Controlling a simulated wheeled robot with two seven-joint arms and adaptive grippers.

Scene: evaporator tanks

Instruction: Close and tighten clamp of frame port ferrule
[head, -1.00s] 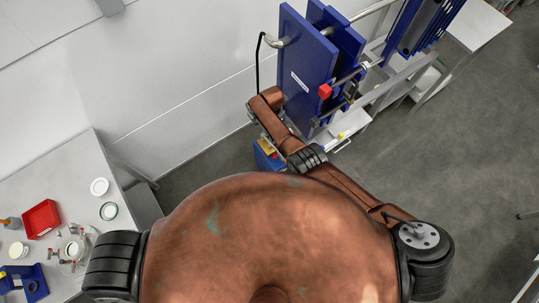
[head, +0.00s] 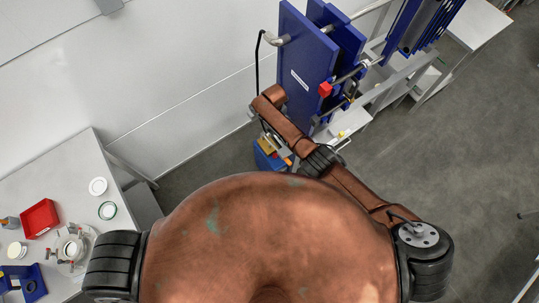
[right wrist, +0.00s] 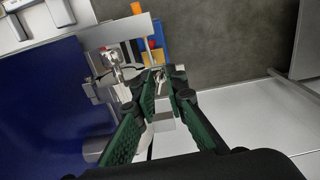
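In the right wrist view, a shiny metal fitting with a clamp-like shape (right wrist: 113,58) sits beside the blue plate (right wrist: 45,100), just left of my fingertips. Whether its clamp is closed cannot be told. My right gripper (right wrist: 163,80) has green-padded fingers with a gap between them. A small silver part (right wrist: 160,82) shows in that gap; whether the fingers touch it is unclear. In the head view my right arm reaches to the left side of the blue plates (head: 305,70), and it hides the gripper and fitting. My left gripper is out of view.
A blue box with orange and yellow items (head: 268,157) stands below my right wrist. A bench (head: 60,190) at left holds a red tray (head: 39,219), white rings and small fittings. A thin black hose (head: 257,65) hangs left of the plates. Grey floor is clear at right.

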